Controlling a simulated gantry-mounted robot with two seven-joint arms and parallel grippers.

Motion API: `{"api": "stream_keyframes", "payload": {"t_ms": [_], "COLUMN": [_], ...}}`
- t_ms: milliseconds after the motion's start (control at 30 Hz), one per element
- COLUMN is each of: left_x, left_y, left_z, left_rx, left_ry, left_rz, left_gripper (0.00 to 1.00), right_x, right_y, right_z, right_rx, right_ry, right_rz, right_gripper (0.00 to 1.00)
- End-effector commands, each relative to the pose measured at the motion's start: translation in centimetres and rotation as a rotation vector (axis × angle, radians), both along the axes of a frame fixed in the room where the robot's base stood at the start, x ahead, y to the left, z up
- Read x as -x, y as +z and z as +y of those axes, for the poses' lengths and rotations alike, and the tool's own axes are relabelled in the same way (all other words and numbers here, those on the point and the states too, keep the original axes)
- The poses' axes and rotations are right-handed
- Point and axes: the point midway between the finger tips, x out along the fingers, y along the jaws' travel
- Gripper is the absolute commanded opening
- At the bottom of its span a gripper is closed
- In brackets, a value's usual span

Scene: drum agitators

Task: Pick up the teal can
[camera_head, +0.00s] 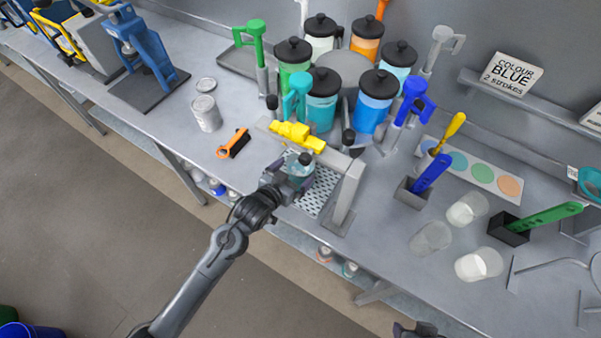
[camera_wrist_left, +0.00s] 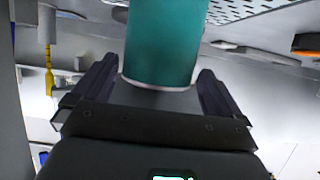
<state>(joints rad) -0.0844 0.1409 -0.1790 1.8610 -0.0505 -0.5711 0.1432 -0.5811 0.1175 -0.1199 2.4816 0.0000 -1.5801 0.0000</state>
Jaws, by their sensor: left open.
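The teal can (camera_head: 301,170) stands at the front of the dispenser, over a perforated grate, and my left gripper partly hides it in the head view. In the left wrist view the teal can (camera_wrist_left: 165,42) is a smooth teal cylinder with a pale rim, its upper part cut off by the frame. My left gripper (camera_head: 289,184) is open, with one finger on each side of the can. In the wrist view gaps show between the can and both fingers of the left gripper (camera_wrist_left: 157,88). A dark part at the head view's bottom edge may be my right gripper (camera_head: 415,330); its jaws cannot be made out.
A grey beam with a yellow block (camera_head: 297,134) crosses just behind the can, and a post (camera_head: 345,195) stands to its right. Several colour canisters (camera_head: 370,105) stand behind.

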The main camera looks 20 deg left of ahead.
Motion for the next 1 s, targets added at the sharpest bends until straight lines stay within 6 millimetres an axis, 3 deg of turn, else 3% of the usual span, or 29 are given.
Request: {"api": "stream_keyframes", "payload": {"t_ms": [300,633,1000], "left_x": [-3.3,-3.6,-3.7], "left_y": [-1.8,-2.0,-1.9], "left_z": [-0.7,-0.8,-0.8], "left_rx": [0.000,0.000,0.001], "left_ry": [0.000,0.000,0.000], "left_rz": [-0.001,0.000,-0.003], "left_gripper": [1.00,1.00,0.43], "right_x": [0.0,0.0,0.0], "right_y": [0.0,-0.1,-0.1], "right_z": [0.1,0.0,-0.2], "right_rx": [-0.004,0.002,0.008], "right_ry": [-0.002,0.002,0.006], "right_rz": [0.000,0.000,0.001], "right_gripper": [0.52,0.52,0.52]}}
